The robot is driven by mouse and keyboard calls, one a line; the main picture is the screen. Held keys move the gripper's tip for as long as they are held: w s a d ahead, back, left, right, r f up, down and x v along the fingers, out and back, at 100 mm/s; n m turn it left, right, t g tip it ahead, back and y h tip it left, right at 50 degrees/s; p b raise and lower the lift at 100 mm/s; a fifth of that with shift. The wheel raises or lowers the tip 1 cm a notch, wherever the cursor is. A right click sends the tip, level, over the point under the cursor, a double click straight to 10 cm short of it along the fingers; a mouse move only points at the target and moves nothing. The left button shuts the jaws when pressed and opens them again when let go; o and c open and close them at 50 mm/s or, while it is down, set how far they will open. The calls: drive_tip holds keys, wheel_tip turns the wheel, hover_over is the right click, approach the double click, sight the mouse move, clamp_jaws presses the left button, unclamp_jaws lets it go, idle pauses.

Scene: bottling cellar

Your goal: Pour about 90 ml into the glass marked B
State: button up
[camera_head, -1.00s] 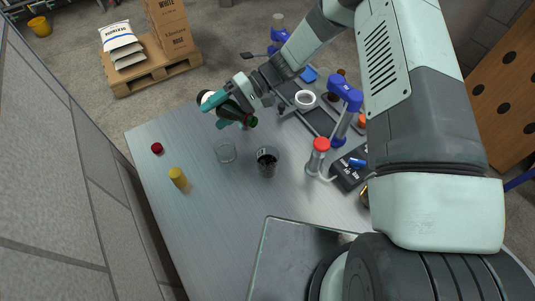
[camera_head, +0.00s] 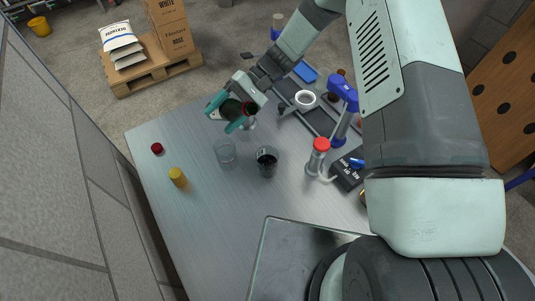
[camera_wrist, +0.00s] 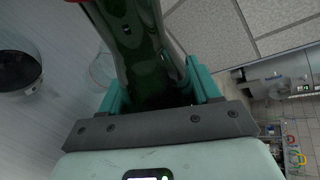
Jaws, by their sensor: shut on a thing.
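My gripper (camera_head: 229,112) is shut on a dark green bottle (camera_head: 234,109) above the far edge of the table. The bottle is tilted, its mouth towards the head camera. In the wrist view the green glass of the bottle (camera_wrist: 140,45) stands between the teal fingers (camera_wrist: 155,95). A clear glass (camera_head: 225,154) stands on the table nearer the camera than the bottle and looks empty. To its right stands a glass with dark contents (camera_head: 267,162); it also shows in the wrist view (camera_wrist: 17,72). I cannot read a B on either glass. No stream of liquid shows.
A yellow cork-like cylinder (camera_head: 177,177) and a dark red cap (camera_head: 157,148) lie at the left. A red-topped device (camera_head: 319,150), a blue-handled tool (camera_head: 344,95) and a white ring (camera_head: 305,99) are at the right. The table's front left is clear.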

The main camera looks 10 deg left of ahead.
sight(237, 101)
drive_tip(key=shift+s+d+m+h, duration=0.35)
drive_tip(key=shift+d+m+h, duration=0.25)
drive_tip(key=shift+m+h, duration=0.1)
drive_tip(key=shift+d+f+m+g+h, duration=0.1)
drive_tip(key=shift+d+m+g+h, duration=0.05)
drive_tip(key=shift+m+g+h, duration=0.2)
drive_tip(key=shift+m, duration=0.25)
drive_tip(key=r, duration=0.2)
drive_tip(key=r+m+g+h, duration=0.1)
drive_tip(key=shift+d+r, duration=0.2)
drive_tip(key=shift+r, duration=0.15)
drive_tip(key=m, duration=0.1)
drive_tip(key=m+g+h, duration=0.1)
drive_tip(key=shift+s+d+f+m+g+h, duration=0.1)
drive_tip(key=shift+s+d+m+g+h, duration=0.15)
drive_tip(key=shift+d+m+h, duration=0.15)
idle(1.0)
